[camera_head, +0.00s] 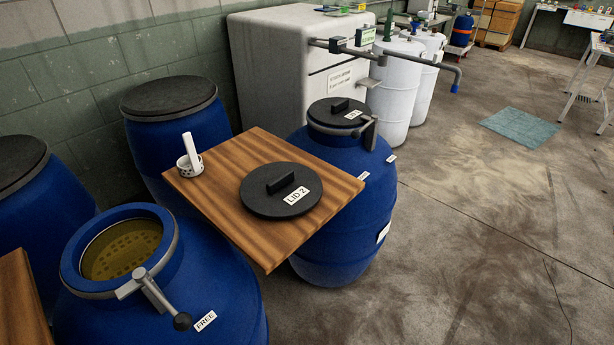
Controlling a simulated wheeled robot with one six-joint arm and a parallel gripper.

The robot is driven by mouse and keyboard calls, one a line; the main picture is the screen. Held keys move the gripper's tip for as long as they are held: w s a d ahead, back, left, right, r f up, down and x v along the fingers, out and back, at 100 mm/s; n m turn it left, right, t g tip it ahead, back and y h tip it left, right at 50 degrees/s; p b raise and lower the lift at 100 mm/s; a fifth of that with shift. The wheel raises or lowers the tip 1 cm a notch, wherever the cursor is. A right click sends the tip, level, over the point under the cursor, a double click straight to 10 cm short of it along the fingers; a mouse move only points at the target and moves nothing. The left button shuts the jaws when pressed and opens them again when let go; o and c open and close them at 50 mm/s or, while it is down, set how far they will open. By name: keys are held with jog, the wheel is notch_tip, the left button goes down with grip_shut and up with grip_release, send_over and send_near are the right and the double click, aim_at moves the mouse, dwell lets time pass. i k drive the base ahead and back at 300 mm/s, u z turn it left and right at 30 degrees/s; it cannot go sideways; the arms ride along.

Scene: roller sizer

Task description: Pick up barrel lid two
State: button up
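Barrel lid two (262,200) is a round black disc with a raised bar handle (280,183) and a white label reading "LID 2". It lies flat, handle up, on a small wooden board (220,212) among the blue barrels. Nothing covers it. An open blue barrel (215,265) labelled "FREE" stands at the front left, with a metal clamp ring and lever on its rim and a yellowish inside. My gripper is not in view.
A white cup (190,170) with a white stick stands on the board's left corner. A blue barrel (335,235) with a clamped, labelled black lid (340,112) stands right behind. Other lidded barrels (175,125) line the wall. A white cabinet (285,75) stands behind. The floor at right (470,250) is clear.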

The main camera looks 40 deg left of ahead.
aim_at(281, 190)
jog(key=u, duration=0.15)
jog(key=i, duration=0.7)
jog(key=u, duration=0.95)
jog(key=i, duration=0.65)
jog(key=u, duration=0.65)
